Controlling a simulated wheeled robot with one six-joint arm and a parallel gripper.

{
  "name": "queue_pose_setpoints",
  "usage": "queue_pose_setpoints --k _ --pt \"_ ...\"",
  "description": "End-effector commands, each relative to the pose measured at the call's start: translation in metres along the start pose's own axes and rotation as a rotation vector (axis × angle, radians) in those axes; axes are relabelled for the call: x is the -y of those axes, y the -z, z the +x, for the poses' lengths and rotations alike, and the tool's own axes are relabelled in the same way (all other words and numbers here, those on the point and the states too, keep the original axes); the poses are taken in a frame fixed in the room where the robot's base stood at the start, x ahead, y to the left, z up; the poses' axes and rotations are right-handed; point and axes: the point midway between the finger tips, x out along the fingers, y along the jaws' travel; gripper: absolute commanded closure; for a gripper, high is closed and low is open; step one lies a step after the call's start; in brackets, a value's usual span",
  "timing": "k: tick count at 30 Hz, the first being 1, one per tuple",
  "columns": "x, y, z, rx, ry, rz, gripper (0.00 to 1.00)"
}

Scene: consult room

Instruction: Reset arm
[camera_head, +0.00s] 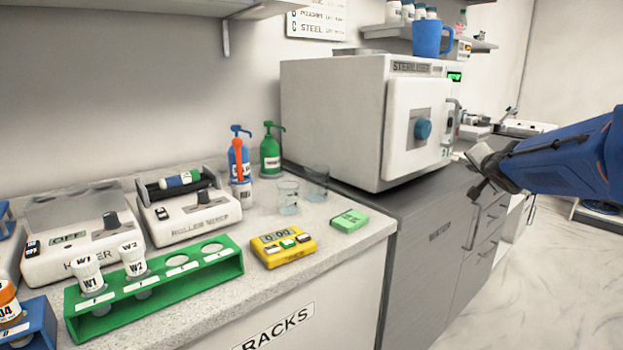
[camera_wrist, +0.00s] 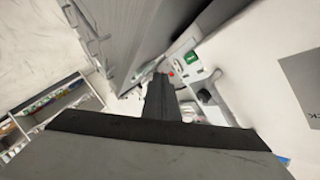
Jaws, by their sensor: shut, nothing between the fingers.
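My gripper (camera_head: 482,172) is at the right of the head view, at the end of my blue arm. It is in the air in front of the grey cabinet, to the right of the steriliser (camera_head: 365,118). Its fingers are shut with nothing held. In the wrist view the dark shut fingers (camera_wrist: 160,100) point away from the camera, with grey cabinet fronts and white surfaces beyond them.
A blue mug (camera_head: 428,38) stands on top of the steriliser.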

Motion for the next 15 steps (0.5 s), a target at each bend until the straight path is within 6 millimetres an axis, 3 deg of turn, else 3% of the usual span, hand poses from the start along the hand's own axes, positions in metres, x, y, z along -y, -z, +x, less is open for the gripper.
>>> queue_pose_setpoints --k 1,8,15 --pt "-0.002 -0.008 -0.020 -0.002 -0.029 -0.038 1.00" --pt "-0.034 -0.052 -0.098 0.060 -0.182 -0.229 1.00" --pt "-0.080 -0.119 -0.184 0.241 -0.296 -0.434 1.00"
